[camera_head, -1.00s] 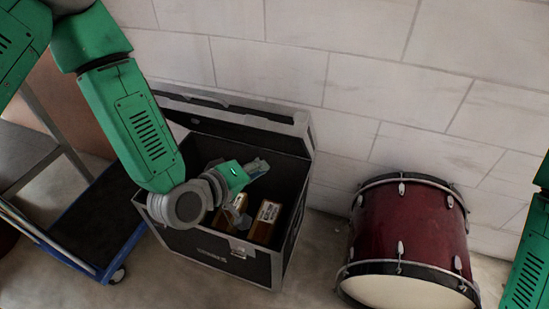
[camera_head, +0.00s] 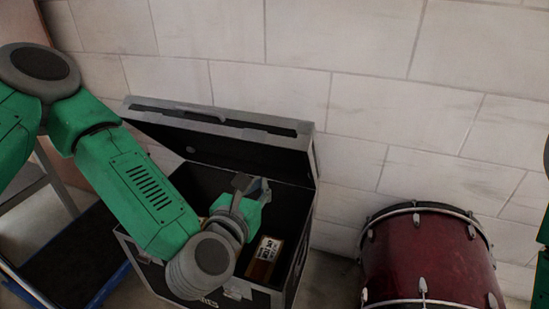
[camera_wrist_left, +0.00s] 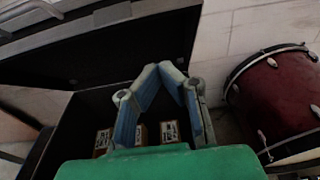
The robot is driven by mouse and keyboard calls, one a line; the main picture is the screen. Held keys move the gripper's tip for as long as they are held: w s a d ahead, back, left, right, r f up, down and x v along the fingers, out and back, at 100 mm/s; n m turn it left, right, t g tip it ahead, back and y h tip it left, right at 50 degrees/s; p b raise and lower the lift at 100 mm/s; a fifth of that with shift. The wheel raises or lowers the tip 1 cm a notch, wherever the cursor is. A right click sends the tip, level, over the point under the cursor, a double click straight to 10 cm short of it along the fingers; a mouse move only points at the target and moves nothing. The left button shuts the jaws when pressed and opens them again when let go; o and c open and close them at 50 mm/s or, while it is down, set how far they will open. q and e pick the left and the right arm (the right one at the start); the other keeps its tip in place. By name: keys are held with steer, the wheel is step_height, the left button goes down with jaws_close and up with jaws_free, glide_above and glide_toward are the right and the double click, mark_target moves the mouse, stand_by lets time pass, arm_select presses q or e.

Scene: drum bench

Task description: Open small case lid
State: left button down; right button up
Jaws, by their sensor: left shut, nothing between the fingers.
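The small case is a black box with silver edges (camera_head: 300,262). Its lid (camera_head: 220,122) stands raised at the back, tilted toward the wall. Small wooden boxes with white labels lie inside, one showing at the right (camera_head: 266,250); several show in the left wrist view (camera_wrist_left: 140,135). My left gripper (camera_head: 258,186) is over the case's opening, in front of the lid's inner face, apart from it as far as I can see. Its fingers (camera_wrist_left: 170,68) meet at the tips and are empty. My left forearm hides the case's front left. My right gripper is out of view; part of my right arm shows at the right edge.
A dark red drum (camera_head: 425,258) stands on the floor right of the case. A blue-edged cart (camera_head: 75,262) is at the left. A white block wall (camera_head: 400,100) stands close behind the case.

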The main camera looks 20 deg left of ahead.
arm_select(q)
steer(key=w+r+b, duration=0.1)
steer(key=w, duration=0.8)
steer(key=shift+d+r, duration=0.25)
steer(key=shift+d, duration=0.1)
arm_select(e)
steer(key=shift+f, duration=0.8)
arm_select(q)
steer(key=shift+w+r, duration=0.1)
steer(key=shift+w, duration=0.05)
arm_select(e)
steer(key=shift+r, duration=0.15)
